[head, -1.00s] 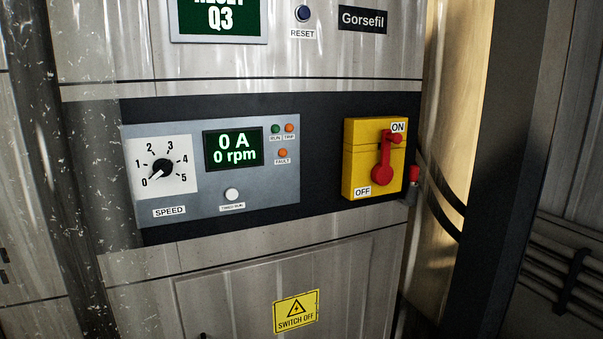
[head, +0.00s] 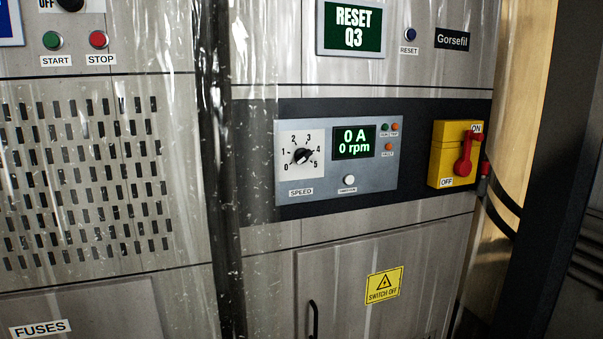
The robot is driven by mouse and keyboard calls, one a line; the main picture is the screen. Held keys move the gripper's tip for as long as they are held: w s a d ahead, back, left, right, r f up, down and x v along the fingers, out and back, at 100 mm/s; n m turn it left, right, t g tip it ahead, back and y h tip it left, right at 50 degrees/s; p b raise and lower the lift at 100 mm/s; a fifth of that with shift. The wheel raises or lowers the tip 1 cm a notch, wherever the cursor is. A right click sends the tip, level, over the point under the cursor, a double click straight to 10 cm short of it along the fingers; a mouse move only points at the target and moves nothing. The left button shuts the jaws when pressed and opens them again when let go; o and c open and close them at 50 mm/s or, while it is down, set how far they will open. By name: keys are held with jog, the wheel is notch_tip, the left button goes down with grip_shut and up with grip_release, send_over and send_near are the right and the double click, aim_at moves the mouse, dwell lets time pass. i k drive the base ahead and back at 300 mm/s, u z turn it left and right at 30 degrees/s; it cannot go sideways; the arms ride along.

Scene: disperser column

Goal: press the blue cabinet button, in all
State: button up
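The blue button (head: 410,34) is a small round button on the upper right of the metal cabinet in the head view. A "RESET" label sits just below it. The green display (head: 352,30) to its left reads "RESET Q3", and a dark "Gorsefil" plate is to its right. My gripper is not in view, so its distance from the button cannot be told.
A clear plastic strip curtain (head: 185,200) with a dark vertical band hangs in front of the cabinet's left and middle. A yellow switch box (head: 440,155) with a red handle juts out at right. A dark post (head: 565,150) stands at the right.

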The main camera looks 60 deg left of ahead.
aim_at(411, 35)
jog(key=k, duration=0.4)
jog(key=u, duration=1.6)
jog(key=i, duration=0.5)
